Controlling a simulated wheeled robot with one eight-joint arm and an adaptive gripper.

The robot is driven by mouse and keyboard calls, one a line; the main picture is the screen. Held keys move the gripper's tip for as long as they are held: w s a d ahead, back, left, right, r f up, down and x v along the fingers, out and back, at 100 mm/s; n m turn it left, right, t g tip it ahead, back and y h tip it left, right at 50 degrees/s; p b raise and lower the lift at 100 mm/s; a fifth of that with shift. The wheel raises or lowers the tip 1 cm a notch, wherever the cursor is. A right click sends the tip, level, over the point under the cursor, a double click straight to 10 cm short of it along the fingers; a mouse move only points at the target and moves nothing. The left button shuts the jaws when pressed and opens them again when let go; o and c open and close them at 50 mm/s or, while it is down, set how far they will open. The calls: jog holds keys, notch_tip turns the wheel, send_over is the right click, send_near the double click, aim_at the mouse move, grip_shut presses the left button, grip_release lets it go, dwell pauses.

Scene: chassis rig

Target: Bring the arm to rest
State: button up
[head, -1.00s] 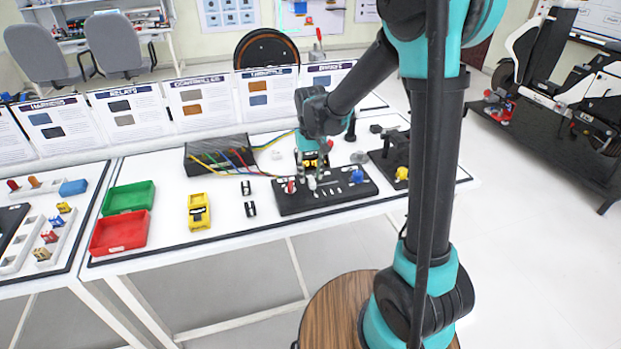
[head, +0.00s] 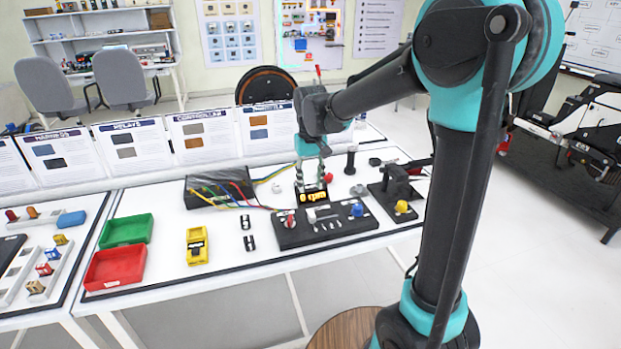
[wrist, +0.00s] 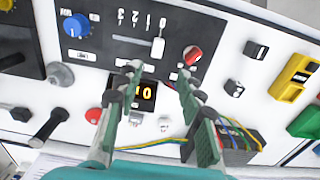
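My gripper (head: 312,182) hangs above the table, behind the black control panel (head: 345,231), near the small orange-lit display (head: 311,197) reading "0 rpm". In the wrist view my gripper (wrist: 158,76) has its two fingers spread apart with nothing between them. The display (wrist: 146,91) shows in the gap, partly hidden by the left finger. The panel carries a blue knob (wrist: 76,25), a white slider (wrist: 157,47) beside a numbered scale, and a red knob (wrist: 192,55). No finger appears to touch the panel.
A black box with coloured wires (head: 215,188) stands left of my gripper. A black fixture with a yellow knob (head: 402,207) stands right of the panel. Upright sign boards line the back.

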jog(key=s+d+f+m+t, duration=0.1)
jog(key=s+d+f+t, duration=0.1)
jog(key=s+d+f, duration=0.3)
jog(key=s+d+f+m+t, duration=0.2)
jog(key=s+d+f, duration=0.4)
jog(key=s+d, duration=0.7)
jog(key=shift+s+d+m, duration=0.15)
jog(key=shift+d+m, duration=0.15)
jog(key=shift+d, duration=0.7)
jog(key=shift+r, duration=0.1)
dwell(1.5)
